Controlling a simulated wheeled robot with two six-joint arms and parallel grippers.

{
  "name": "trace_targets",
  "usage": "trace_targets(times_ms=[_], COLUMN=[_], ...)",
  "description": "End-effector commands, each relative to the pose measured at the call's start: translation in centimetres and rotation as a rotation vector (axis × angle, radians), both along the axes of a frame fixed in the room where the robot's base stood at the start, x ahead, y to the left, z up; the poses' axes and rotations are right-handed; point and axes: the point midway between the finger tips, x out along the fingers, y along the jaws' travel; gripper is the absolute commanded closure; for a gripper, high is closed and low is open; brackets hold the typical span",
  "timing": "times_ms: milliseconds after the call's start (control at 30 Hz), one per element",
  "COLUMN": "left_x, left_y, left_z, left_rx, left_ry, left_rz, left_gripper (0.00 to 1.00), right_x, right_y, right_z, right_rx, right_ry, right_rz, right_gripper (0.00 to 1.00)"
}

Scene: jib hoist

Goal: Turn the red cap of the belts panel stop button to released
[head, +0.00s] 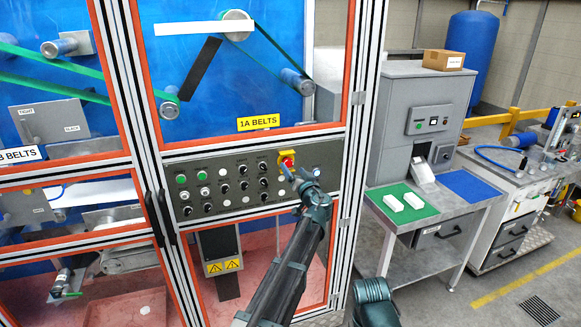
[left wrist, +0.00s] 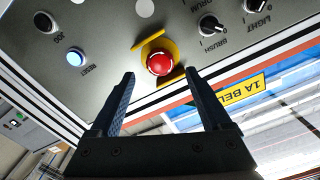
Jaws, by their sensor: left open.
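The red cap (head: 287,160) of the stop button sits on a yellow surround at the right part of the grey belts panel (head: 240,203). My left gripper (head: 300,177) is in front of the panel, just below and right of the cap. In the left wrist view its open fingers (left wrist: 158,82) point at the cap, one on each side of its line, with nothing between them. My right gripper is not in view.
The panel holds several more buttons. A yellow 1A BELTS sign (head: 258,122) is above. A bench with a green mat (head: 404,214) stands at the right.

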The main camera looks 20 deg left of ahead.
Motion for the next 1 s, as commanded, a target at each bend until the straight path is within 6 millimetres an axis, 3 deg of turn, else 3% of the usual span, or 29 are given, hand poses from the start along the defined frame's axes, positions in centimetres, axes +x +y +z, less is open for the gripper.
trace_targets(times_ms=[100,400,1000], left_x=[-2.7,-6.7,-8.1], left_y=[-1.6,-4.4,-5.1], left_z=[0.0,0.0,-0.4], left_rx=[0.0,0.001,-0.004], left_ry=[0.0,0.0,0.009], left_rz=[-0.002,-0.001,0.007], left_gripper=[0.19,0.19,0.19], right_x=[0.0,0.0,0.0], right_y=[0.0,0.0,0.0], right_z=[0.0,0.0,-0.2], right_rx=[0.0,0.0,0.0], right_ry=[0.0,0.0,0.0], right_rz=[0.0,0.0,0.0], right_gripper=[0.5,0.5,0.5])
